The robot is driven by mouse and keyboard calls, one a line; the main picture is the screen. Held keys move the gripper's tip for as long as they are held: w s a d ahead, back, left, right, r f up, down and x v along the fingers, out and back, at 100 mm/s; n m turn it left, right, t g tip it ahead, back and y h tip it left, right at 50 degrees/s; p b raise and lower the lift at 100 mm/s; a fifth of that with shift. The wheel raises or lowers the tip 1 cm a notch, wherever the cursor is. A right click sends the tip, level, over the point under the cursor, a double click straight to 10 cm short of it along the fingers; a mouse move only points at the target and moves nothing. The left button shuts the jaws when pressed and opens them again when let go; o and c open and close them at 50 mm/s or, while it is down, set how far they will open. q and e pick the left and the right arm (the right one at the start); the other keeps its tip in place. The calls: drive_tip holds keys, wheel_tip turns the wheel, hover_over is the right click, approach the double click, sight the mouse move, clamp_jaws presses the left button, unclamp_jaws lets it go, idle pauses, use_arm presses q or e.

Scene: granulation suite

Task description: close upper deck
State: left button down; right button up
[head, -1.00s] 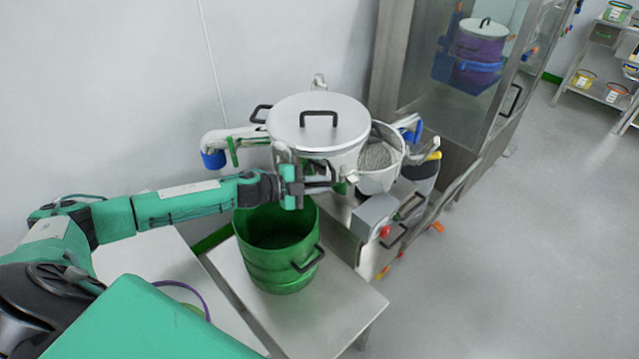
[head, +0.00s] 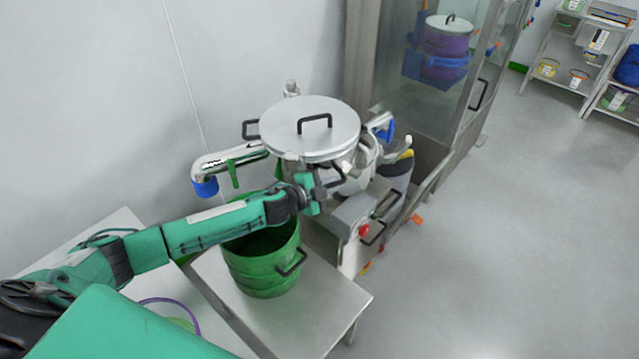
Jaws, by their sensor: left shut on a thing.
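The upper deck (head: 338,170) is a round white-grey drum with a flat pale lid (head: 283,123) bearing a black handle on top. It sits over a lower open round part with a pale rim (head: 369,152), which shows only as a strip at right; how far they line up is partly hidden. My left gripper (head: 324,186) is at the near side of the deck, below the lid rim, shut on what looks like the deck's black side handle (head: 337,178). My right gripper is not in view.
A green open bucket (head: 262,268) stands on a steel table (head: 318,310) below my left arm. A bent pipe with a blue end (head: 205,187) sticks out left. A control box with a red button (head: 364,230) is at right. Open floor lies farther right.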

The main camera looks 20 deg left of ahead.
use_arm(q)
drive_tip(key=shift+w+d, duration=0.1)
drive_tip(key=shift+f, duration=0.1)
drive_tip(key=c, duration=1.5)
unclamp_jaws()
drive_tip(key=shift+o, duration=0.2)
drive_tip(key=shift+s+a, duration=0.25)
drive_tip(key=shift+s, duration=0.25)
drive_tip(key=b+v, duration=0.2)
drive_tip(key=v, duration=1)
drive_tip(key=shift+s+a+b, duration=0.15)
drive_tip(key=shift+s+b, duration=0.15)
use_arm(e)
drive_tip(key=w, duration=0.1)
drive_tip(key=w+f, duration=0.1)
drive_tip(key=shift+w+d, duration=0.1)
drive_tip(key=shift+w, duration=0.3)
